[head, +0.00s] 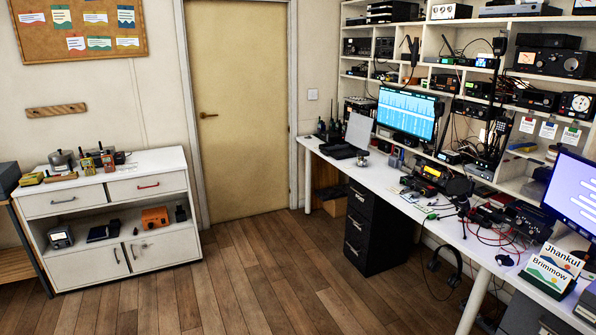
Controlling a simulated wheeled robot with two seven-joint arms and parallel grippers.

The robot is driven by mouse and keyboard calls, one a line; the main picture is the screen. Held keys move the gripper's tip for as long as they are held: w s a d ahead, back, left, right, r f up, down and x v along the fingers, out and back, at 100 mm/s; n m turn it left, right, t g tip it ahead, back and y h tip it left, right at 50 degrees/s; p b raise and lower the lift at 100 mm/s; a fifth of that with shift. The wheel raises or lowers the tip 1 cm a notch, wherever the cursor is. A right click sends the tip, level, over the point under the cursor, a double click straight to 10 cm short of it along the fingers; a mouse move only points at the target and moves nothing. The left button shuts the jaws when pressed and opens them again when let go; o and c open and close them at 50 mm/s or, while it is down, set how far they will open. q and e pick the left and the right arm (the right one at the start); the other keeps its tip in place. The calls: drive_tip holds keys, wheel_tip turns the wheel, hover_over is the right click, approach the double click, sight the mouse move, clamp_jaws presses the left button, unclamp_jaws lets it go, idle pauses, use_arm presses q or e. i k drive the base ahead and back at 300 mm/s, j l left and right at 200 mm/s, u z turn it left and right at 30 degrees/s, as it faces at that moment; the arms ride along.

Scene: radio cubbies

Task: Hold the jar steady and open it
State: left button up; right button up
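A small greyish, clear-looking item that may be the jar (362,159) stands on the white desk, in front of the monitor's left side. It is too small in the head view to tell whether it has a lid. Neither of my grippers shows in the head view, so I see nothing held.
The long white desk (333,153) runs along the right wall, crowded with radios and cables. A black drawer unit (373,232) stands under it. A white cabinet (150,183) with tools on top stands at left. The wooden floor (240,270) between is clear, before a closed door (238,110).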

sight(360, 161)
drive_tip(key=i+u, duration=0.15)
drive_tip(key=i, duration=0.85)
drive_tip(key=i+l+z, duration=0.15)
drive_tip(key=i+z, duration=0.15)
drive_tip(key=i, duration=0.8)
drive_tip(key=i+j+z, duration=0.15)
drive_tip(key=i+z, duration=0.15)
drive_tip(key=i, duration=0.8)
drive_tip(key=i+z, duration=0.2)
drive_tip(key=i, duration=0.35)
drive_tip(key=i+j+z, duration=0.15)
drive_tip(key=i, duration=0.4)
drive_tip(key=i+j+z, duration=0.2)
drive_tip(key=i, duration=0.35)
